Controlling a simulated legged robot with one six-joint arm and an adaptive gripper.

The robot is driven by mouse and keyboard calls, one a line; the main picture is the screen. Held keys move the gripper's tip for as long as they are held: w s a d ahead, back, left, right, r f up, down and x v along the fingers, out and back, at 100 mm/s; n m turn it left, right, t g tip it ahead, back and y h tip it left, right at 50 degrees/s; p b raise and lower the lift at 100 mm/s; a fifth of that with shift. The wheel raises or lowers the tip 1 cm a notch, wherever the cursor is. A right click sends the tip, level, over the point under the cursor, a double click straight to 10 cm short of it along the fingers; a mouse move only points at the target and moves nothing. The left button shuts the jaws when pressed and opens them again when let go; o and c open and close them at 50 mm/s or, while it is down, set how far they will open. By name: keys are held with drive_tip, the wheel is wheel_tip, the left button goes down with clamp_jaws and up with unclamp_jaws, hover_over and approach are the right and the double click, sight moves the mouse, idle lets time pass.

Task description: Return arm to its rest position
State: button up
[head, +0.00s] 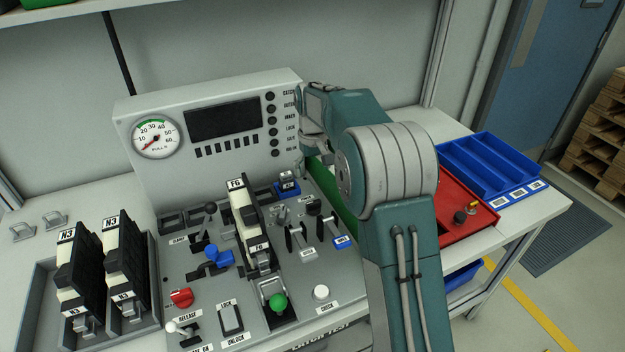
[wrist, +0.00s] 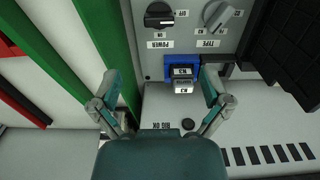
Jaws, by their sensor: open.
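My arm bends over the right part of the test panel (head: 190,265), with its elbow high in the head view. My gripper (head: 308,145) is partly hidden behind the arm, close to the panel's upright back box. In the wrist view my gripper (wrist: 160,75) is open, with its two fingers wide apart and nothing between them. A small labelled grey piece sits in a blue holder (wrist: 196,62) on the panel beyond the fingertips. The same blue holder (head: 291,192) shows below my gripper in the head view. I see no contact between fingers and holder.
A black-and-cream module (head: 243,215) marked F6 stands on the panel among levers and knobs. Two N3 modules (head: 84,260) stand in a tray at left. A red box (head: 462,215) and a blue bin (head: 490,165) lie right of the arm. Open space is above the panel.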

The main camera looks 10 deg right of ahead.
drive_tip(key=shift+r, duration=0.1)
idle(0.3)
drive_tip(key=s+r+m+t, duration=0.1)
drive_tip(key=s+r+t, duration=0.2)
drive_tip(key=s+r, duration=1.15)
drive_tip(key=s+f+t, duration=0.1)
drive_tip(key=s+f, duration=0.1)
drive_tip(key=s, duration=0.9)
drive_tip(key=s+f+m+t, duration=0.1)
drive_tip(key=s+f, duration=0.2)
drive_tip(key=s, duration=0.8)
drive_tip(key=shift+t, duration=0.3)
